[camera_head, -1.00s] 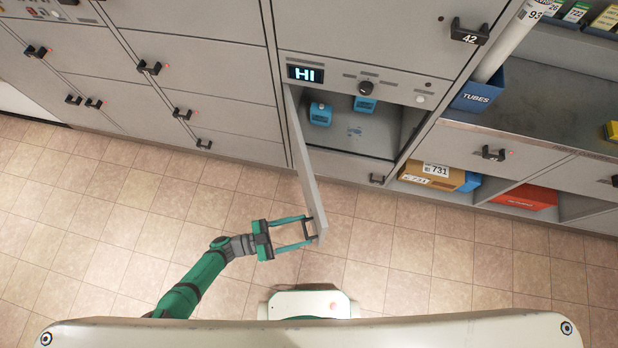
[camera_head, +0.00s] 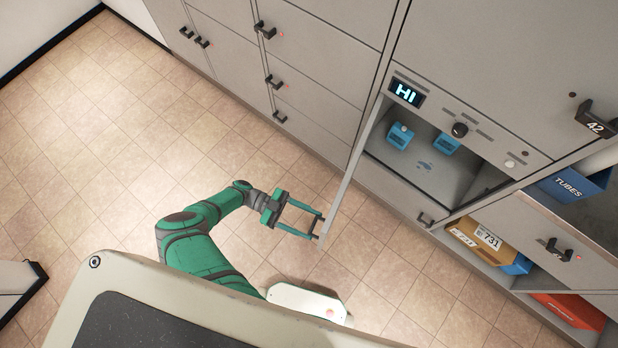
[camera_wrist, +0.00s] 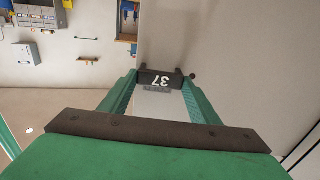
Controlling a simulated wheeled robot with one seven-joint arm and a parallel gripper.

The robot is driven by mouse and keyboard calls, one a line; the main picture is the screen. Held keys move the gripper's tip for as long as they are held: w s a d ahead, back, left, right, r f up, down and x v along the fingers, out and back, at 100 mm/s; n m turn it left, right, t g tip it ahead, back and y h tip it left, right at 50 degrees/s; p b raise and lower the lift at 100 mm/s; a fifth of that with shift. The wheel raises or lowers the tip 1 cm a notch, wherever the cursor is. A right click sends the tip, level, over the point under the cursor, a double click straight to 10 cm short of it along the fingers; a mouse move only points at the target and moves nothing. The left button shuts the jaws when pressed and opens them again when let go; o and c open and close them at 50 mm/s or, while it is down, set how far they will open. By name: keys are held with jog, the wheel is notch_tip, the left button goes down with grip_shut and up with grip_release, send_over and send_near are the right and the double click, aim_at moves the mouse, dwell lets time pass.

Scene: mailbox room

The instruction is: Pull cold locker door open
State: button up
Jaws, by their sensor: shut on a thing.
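The cold locker door (camera_head: 352,187) is a grey panel standing wide open, seen nearly edge-on in the head view. Its inside compartment (camera_head: 428,165) is exposed, with two blue items (camera_head: 399,136) and (camera_head: 446,143) in it. My gripper (camera_head: 318,227) is shut on the door's dark handle near the free edge. In the wrist view the handle (camera_wrist: 160,78), marked 37, sits between the green fingers, and the grey door face (camera_wrist: 235,60) is behind it. The display above the compartment (camera_head: 406,92) reads HI.
A closed locker with handle 42 (camera_head: 597,121) is at the right, above a cardboard box (camera_head: 477,240) and a blue TUBES bin (camera_head: 570,186). Closed lockers (camera_head: 290,70) stand left of the opening. The tiled floor (camera_head: 90,170) at the left is clear.

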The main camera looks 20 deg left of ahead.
jog(key=o, duration=1.5)
